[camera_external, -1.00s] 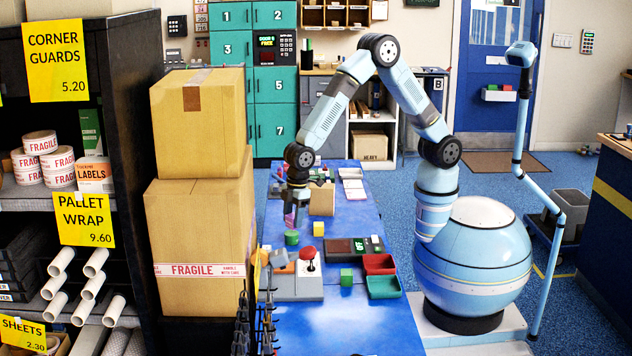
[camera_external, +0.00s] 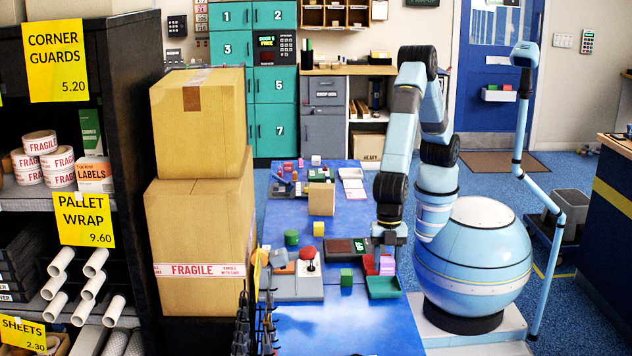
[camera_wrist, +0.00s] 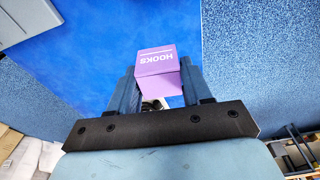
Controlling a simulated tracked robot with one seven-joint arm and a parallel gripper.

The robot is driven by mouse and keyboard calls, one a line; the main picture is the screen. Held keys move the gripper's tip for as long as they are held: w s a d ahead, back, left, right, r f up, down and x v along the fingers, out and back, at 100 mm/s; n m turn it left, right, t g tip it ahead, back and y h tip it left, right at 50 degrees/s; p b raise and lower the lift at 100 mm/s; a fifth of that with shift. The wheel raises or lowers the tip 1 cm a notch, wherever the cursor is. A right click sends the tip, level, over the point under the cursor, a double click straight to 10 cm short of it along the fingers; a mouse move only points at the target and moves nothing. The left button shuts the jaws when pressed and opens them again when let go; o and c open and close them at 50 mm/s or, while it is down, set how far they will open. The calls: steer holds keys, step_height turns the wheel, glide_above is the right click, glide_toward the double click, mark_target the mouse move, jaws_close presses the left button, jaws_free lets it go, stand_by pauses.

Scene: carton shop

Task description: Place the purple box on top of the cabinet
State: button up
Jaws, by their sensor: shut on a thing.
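The purple box (camera_wrist: 157,62), lettered "HOOKS", is held between the two fingers of my gripper (camera_wrist: 158,80) in the wrist view. In the external view my gripper (camera_external: 388,246) points down at the table's right side, and the box (camera_external: 387,266) shows below it, just above or beside the red and green bins. I cannot tell whether it touches them. A grey cabinet (camera_external: 324,128) with a drawer and a door stands behind the table's far end. A tan block-like box (camera_external: 321,200) stands on the table; I cannot tell if it is a small cabinet.
Stacked cartons (camera_external: 200,235) stand at the left. The table's near end is clear.

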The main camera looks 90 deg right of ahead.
steer(key=s+a, duration=0.2)
steer(key=s, duration=0.1)
glide_above(374, 341)
steer(key=d, duration=0.1)
steer(key=shift+n, duration=0.4)
step_height(374, 341, down, 9)
steer(key=shift+s+f, duration=0.1)
steer(key=shift+s, duration=0.05)
steer(key=shift+a+f, duration=0.2)
steer(key=shift+f, duration=1.65)
steer(key=o, duration=1.1)
